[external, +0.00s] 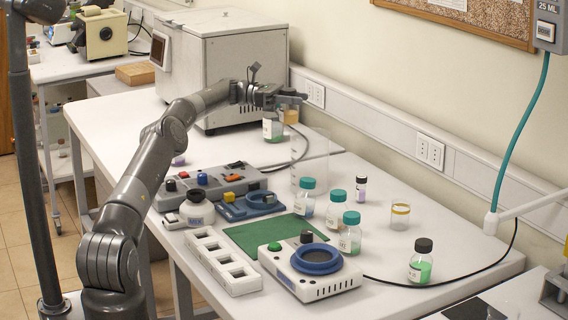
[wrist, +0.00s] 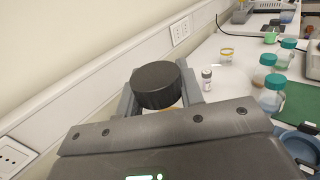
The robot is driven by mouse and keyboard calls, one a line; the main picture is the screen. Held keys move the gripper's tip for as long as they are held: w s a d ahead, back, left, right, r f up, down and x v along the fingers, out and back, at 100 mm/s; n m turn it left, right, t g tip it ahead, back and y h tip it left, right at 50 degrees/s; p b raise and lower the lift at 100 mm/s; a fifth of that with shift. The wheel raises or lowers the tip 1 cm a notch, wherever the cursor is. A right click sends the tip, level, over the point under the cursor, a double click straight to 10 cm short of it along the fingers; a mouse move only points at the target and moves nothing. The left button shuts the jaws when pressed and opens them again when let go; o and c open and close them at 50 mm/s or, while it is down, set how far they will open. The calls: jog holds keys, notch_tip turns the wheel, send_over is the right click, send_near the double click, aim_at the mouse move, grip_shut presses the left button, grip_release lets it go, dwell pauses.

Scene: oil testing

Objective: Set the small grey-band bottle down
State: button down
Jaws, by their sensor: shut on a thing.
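My gripper (external: 289,98) is shut on a bottle with a wide black cap (wrist: 157,86). In the external view the held bottle (external: 290,116) shows amber below the fingers, raised near the front right corner of the big white box. In the wrist view the cap sits between both fingers, with a sliver of amber below it; my gripper's body hides the rest. I cannot make out a grey band on it. A green-bottomed, labelled bottle (external: 272,131) shows just left of it, its top hidden by my gripper.
A tall clear beaker (external: 310,160) stands close below my gripper. Teal-capped bottles (external: 336,208), a small dark-capped vial (external: 361,189), a yellow-rimmed beaker (external: 400,216) and a black-capped green bottle (external: 420,262) stand further right. A green mat (external: 262,236) lies mid-table.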

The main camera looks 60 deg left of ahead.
notch_tip(320, 180, down, 16)
jog(key=shift+r, duration=0.2)
jog(key=shift+f, duration=0.15)
jog(key=c, duration=1.3)
grip_release()
jog(key=shift+o, duration=0.2)
jog(key=shift+s+a, duration=0.2)
jog(key=v, duration=0.7)
